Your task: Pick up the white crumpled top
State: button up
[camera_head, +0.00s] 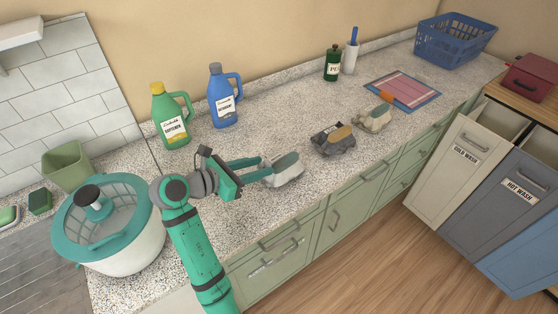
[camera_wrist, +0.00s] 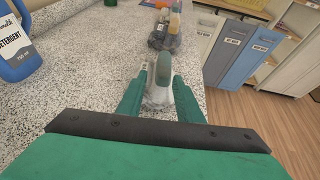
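The white crumpled top (camera_head: 287,176), a small pale bundle with a grey-green patch, lies on the speckled counter in front of my gripper (camera_head: 264,168). In the wrist view the top (camera_wrist: 157,97) sits between the two green fingers of my gripper (camera_wrist: 160,88). The fingers are spread, one on each side of it. I cannot tell whether either finger touches the cloth.
A dark grey crumpled garment (camera_head: 336,146) and a beige one (camera_head: 373,120) lie further right. Green (camera_head: 172,118) and blue (camera_head: 224,99) detergent bottles stand behind. A teal-and-white spinner tub (camera_head: 134,250) is left. A blue basket (camera_head: 453,42) stands at the far end.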

aim_at(283, 162)
jog(key=x, duration=0.5)
jog(key=shift+w, duration=0.1)
jog(key=shift+s+d+x, duration=0.1)
jog(key=shift+d+x, duration=0.05)
jog(key=shift+x, duration=0.6)
jog(key=shift+s+d+x, duration=0.1)
jog(key=shift+s+x, duration=0.05)
jog(key=shift+x, duration=0.6)
jog(key=shift+s+d+x, duration=0.1)
jog(key=shift+d+x, duration=0.05)
jog(key=shift+x, duration=0.6)
jog(key=shift+d+r, duration=0.1)
jog(key=shift+r, duration=0.05)
grip_shut()
